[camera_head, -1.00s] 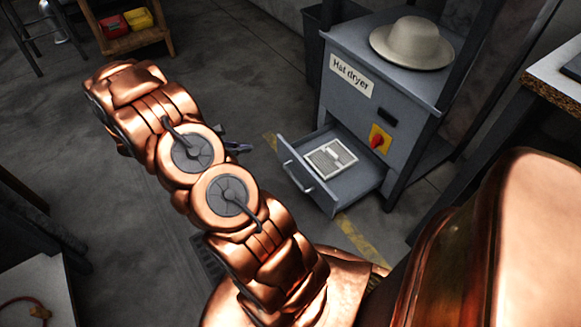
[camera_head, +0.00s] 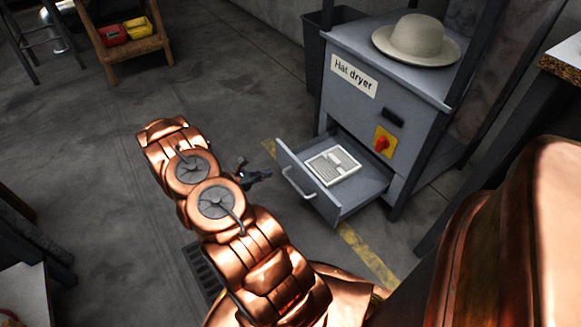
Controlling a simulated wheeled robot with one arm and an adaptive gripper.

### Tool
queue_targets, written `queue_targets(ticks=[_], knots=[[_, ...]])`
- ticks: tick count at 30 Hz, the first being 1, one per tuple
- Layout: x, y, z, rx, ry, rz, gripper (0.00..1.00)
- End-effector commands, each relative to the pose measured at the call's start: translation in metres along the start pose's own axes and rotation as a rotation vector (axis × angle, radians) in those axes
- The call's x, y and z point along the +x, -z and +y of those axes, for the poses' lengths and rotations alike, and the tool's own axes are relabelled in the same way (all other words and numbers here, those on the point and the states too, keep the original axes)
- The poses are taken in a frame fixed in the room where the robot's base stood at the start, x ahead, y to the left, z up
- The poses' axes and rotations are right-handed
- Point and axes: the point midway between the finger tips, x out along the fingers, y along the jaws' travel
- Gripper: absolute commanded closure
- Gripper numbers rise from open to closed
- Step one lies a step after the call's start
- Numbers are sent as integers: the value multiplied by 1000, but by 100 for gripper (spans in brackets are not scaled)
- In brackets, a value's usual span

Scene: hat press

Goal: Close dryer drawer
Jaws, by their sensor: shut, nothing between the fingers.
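The hat dryer (camera_head: 350,110) is a blue-grey cabinet with a "Hat dryer" label on its front. Its drawer (camera_head: 352,199) is pulled out at the bottom, with a grey bar handle (camera_head: 299,184) on the drawer's front. A light vented panel (camera_head: 333,165) lies inside the drawer. My gripper (camera_head: 266,175) is dark and small in view, shut and empty. It appears just left of the drawer front, apart from the handle in the picture.
A light felt hat (camera_head: 420,39) sits on top of the dryer. A red knob on a yellow plate (camera_head: 384,142) is on the dryer front. A dark bin (camera_head: 336,18) stands behind it. A wooden rack with red and yellow boxes (camera_head: 125,32) is at upper left. Grey floor left of the dryer is clear.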

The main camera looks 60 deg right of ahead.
Motion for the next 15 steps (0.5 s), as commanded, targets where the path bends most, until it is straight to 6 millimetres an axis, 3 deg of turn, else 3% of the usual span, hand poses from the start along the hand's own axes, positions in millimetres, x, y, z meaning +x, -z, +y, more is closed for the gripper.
queue_targets(ticks=[15], knots=[[89,-2,-1,3,4,1,100]])
